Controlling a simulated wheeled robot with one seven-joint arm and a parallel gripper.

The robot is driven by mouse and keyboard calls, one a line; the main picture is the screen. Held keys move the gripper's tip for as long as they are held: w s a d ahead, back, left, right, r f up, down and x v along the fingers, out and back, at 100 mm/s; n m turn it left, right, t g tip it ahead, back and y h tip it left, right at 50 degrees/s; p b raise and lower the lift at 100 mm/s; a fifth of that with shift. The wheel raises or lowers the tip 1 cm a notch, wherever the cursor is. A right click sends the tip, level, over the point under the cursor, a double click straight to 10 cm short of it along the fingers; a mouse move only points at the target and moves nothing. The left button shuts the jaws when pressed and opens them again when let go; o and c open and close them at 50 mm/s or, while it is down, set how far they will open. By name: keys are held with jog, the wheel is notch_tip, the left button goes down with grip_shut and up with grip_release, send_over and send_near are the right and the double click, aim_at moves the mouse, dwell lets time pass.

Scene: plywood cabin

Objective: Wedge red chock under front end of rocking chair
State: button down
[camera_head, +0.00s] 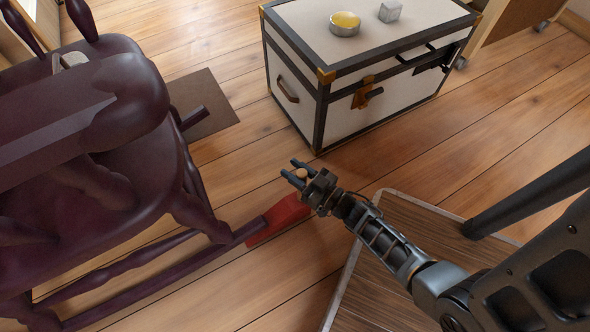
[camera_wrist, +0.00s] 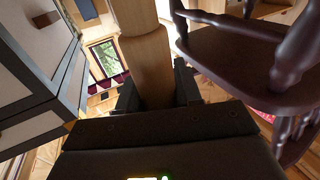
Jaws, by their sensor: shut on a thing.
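The red chock (camera_head: 283,216) lies on or just above the floor at the front tip of the near rocker of the dark maroon rocking chair (camera_head: 110,180). The rocker tip overlaps the chock in the picture; I cannot tell whether they touch. My gripper (camera_head: 297,173) is over the chock and hides part of it. It is shut on a round tan wooden handle, which stands between the fingers in the wrist view (camera_wrist: 145,70). The handle seems to belong to the chock, but their join is hidden. The chair also shows at right in the wrist view (camera_wrist: 245,60).
A brown mat (camera_head: 205,105) lies by the chair.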

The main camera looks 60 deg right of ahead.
jog(key=shift+w+a, duration=0.15)
jog(key=shift+a, duration=0.1)
jog(key=c, duration=0.7)
grip_release()
jog(key=shift+p+v, duration=0.7)
jog(key=shift+v, duration=3.2)
